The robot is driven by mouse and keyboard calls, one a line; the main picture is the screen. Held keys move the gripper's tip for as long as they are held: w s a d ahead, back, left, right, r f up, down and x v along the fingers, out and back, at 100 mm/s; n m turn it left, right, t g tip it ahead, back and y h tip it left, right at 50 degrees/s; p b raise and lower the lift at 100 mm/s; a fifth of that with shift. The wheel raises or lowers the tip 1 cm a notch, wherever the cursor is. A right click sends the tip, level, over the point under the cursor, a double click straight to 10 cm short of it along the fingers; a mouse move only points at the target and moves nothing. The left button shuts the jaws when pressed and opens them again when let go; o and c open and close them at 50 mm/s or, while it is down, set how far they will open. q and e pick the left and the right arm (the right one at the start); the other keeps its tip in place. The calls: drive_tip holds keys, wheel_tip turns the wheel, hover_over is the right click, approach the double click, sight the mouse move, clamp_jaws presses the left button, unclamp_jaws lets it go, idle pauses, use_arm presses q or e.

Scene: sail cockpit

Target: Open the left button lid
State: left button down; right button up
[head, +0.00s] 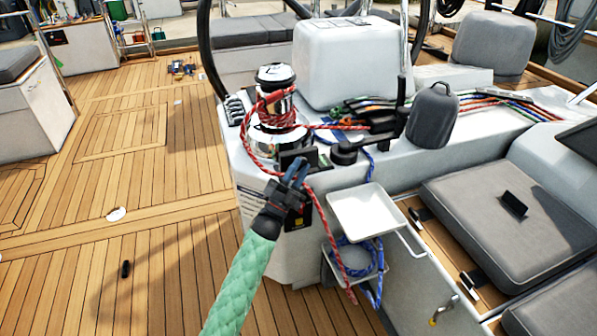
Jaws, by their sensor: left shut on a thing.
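My left gripper (296,172) reaches up from the bottom on its green-sleeved arm to the console below the winch. It is shut on a small dark flat piece, which looks like the left button lid (291,157). The lid appears raised at the console's edge, but its exact angle is hard to tell at this size. The fingers hide its lower part and any button under it. A second small dark fitting (324,161) sits just right of it. My right gripper is not in view.
A chrome winch (276,118) wrapped in red rope (262,125) stands just behind the lid. The red rope hangs close to my gripper. A white tray (367,213) is to the right, with blue rope (357,258) below it. The wooden deck (165,225) at left is mostly clear.

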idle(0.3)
use_arm(q)
drive_tip(key=c, duration=1.3)
unclamp_jaws()
drive_tip(key=shift+o, duration=0.2)
drive_tip(key=shift+f, duration=0.1)
drive_tip(key=v, duration=0.7)
drive_tip(key=shift+s+a+f+b, duration=0.2)
drive_tip(key=shift+b, duration=0.25)
